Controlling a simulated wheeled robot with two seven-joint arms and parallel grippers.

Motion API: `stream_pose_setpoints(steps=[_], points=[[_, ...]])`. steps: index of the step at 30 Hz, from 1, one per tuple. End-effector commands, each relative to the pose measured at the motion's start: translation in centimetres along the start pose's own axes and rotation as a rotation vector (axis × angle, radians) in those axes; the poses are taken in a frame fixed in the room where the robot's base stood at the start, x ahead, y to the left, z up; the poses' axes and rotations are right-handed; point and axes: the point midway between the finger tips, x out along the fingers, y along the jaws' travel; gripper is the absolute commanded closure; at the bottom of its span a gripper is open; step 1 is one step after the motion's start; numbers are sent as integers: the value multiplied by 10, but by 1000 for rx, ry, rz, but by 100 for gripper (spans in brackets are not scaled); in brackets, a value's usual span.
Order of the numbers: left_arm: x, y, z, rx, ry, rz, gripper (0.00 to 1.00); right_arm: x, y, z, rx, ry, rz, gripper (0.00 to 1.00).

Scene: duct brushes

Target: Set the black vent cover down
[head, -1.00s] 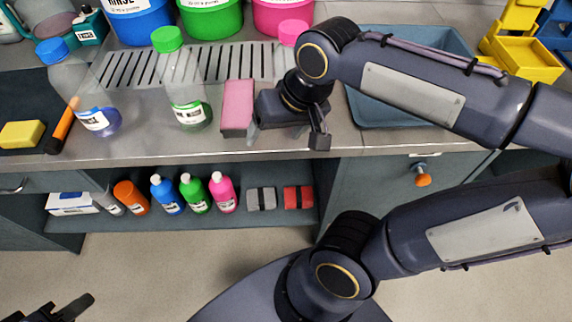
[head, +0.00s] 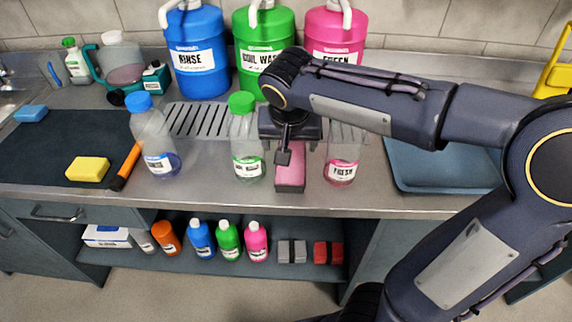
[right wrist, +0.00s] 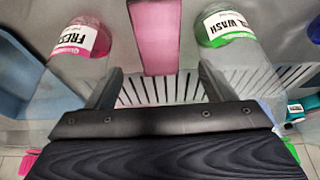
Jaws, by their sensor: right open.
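I cannot make out a black vent cover in either view. My right gripper (head: 298,148) is open over the counter, above and behind a pink block (head: 290,173). In the right wrist view the open fingers (right wrist: 158,85) are spread apart with nothing between their tips. The pink block (right wrist: 156,35) shows beyond them, apart from the fingers. A clear bottle with a green cap (head: 244,150) stands left of the block. A clear bottle with a pink label (head: 342,165) stands right of it, its top hidden by my arm. My left gripper is out of view.
A slotted drain grate (head: 200,119) lies behind the bottles. Blue (head: 195,60), green (head: 262,70) and pink (head: 337,38) jugs stand at the back. A blue-capped bottle (head: 155,140) and a dark mat (head: 45,150) are left. A blue-grey tray (head: 440,170) is right.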

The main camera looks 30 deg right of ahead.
Motion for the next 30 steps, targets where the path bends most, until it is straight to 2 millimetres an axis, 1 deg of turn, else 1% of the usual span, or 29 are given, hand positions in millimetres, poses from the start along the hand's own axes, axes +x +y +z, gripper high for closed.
stream_pose_setpoints(steps=[9, 12, 17, 25, 27, 30], points=[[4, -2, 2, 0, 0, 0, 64, 52, 0, -1, 5, 1, 11, 24], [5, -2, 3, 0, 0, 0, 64, 62, 0, -2, 5, 2, 9, 24], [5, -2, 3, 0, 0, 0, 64, 72, 0, -2, 6, 2, 8, 24], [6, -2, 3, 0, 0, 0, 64, 111, 2, -6, 6, 0, 9, 24], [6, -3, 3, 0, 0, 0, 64, 116, 2, -6, 6, 1, 7, 24], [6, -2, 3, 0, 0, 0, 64, 119, 2, -6, 6, 3, 6, 24]])
